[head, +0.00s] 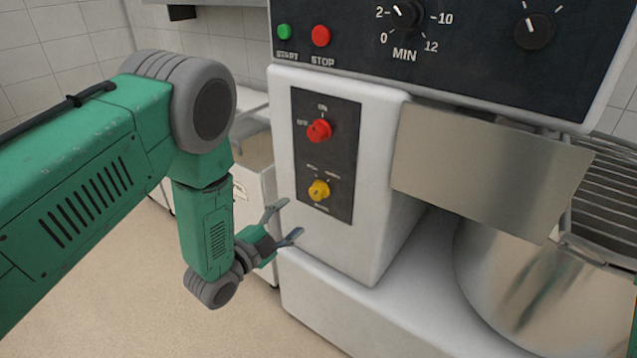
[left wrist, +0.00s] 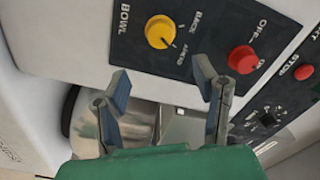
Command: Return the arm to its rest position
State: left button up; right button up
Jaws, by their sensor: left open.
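My left arm comes in from the left in the head view, and its left gripper (head: 283,224) is open and empty. It hangs just left of the white machine column, below the height of the yellow knob (head: 318,190) and the red knob (head: 319,130). In the left wrist view the two fingers of the left gripper (left wrist: 163,100) are spread with nothing between them. The yellow knob (left wrist: 159,32) and the red knob (left wrist: 243,59) show beyond the fingers there. My right gripper is not in view.
The mixer column (head: 375,150) stands close to my left gripper. A steel bowl (head: 530,280) and a metal guard plate (head: 480,170) are at the right. Start and stop buttons (head: 320,35) and dials are on the upper black panel. Open floor (head: 150,300) lies at lower left.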

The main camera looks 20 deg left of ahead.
pick_arm(q)
jog(key=s+a+f+n+g+y+p, duration=0.2)
jog(key=s+a+f+n+g+y, duration=0.15)
jog(key=s+f+n+g, duration=0.65)
jog(key=s+a+f+n+g+y+p, duration=0.1)
jog(key=s+n+g, duration=0.1)
jog(key=s, duration=1.1)
jog(key=s+f+n+g+y+p, duration=0.1)
jog(key=s+n+g, duration=0.2)
jog(key=s, duration=1)
jog(key=shift+s+a+f+n+g+y, duration=0.2)
jog(key=shift+a+f+n+g+y, duration=0.15)
jog(key=shift+g, duration=0.35)
jog(key=shift+w, duration=0.1)
jog(key=shift+r, duration=0.1)
